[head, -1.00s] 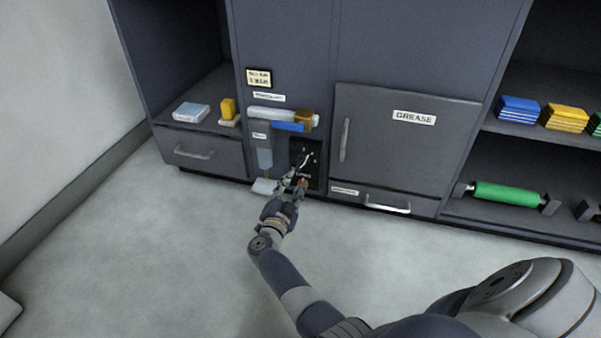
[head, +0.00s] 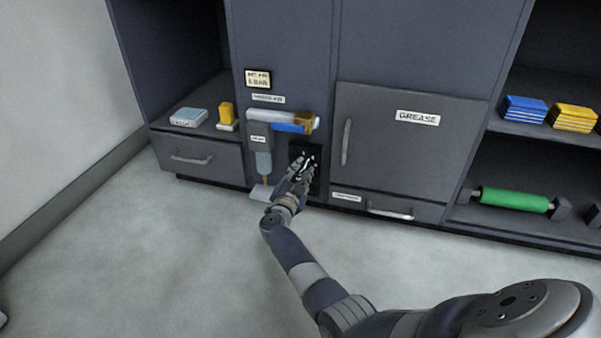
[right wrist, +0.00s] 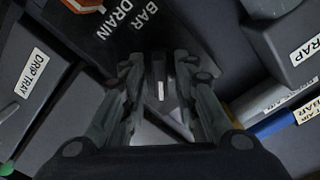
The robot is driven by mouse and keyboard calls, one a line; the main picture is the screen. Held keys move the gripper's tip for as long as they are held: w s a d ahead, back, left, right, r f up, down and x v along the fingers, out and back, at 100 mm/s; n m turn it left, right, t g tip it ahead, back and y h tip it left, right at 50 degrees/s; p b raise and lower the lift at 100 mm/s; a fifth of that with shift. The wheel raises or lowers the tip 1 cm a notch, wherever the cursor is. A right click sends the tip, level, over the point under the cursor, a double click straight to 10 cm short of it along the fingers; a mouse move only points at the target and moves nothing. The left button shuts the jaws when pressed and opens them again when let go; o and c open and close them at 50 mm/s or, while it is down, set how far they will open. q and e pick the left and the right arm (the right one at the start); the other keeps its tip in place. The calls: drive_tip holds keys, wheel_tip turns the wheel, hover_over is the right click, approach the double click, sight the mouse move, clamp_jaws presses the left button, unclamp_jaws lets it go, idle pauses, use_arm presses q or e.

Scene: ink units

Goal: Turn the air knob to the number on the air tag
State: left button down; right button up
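The air tag (head: 258,79) is a cream plate high on the cabinet front; its lower line ends in BAR, but the number is too blurred to read surely. The black control panel (head: 316,188) is below it, partly hidden by my right gripper (head: 301,170). In the right wrist view, a dark knob (right wrist: 160,82) with a white pointer line sits between the fingertips of my right gripper (right wrist: 162,75). The fingers stand apart on either side of it; firm contact is not clear. BAR and DRAIN lettering shows beside it. My left gripper is not in view.
A filter unit with a blue bar (head: 288,127) is close left of the panel. The GREASE door (head: 400,150) with its handle is to the right. A small tray (head: 264,193) juts out low. An orange-red part (right wrist: 85,4) is at the wrist view's top edge.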

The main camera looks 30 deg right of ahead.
clamp_jaws()
drive_tip(key=shift+m, duration=0.3)
drive_tip(key=m, duration=0.3)
drive_tip(key=shift+f+m, duration=0.15)
drive_tip(key=shift+m, duration=0.25)
drive_tip(key=m+b, duration=0.1)
drive_tip(key=m, duration=0.4)
drive_tip(key=shift+s, duration=0.1)
drive_tip(key=shift+m, duration=0.4)
drive_tip(key=shift+o, duration=1.9)
unclamp_jaws()
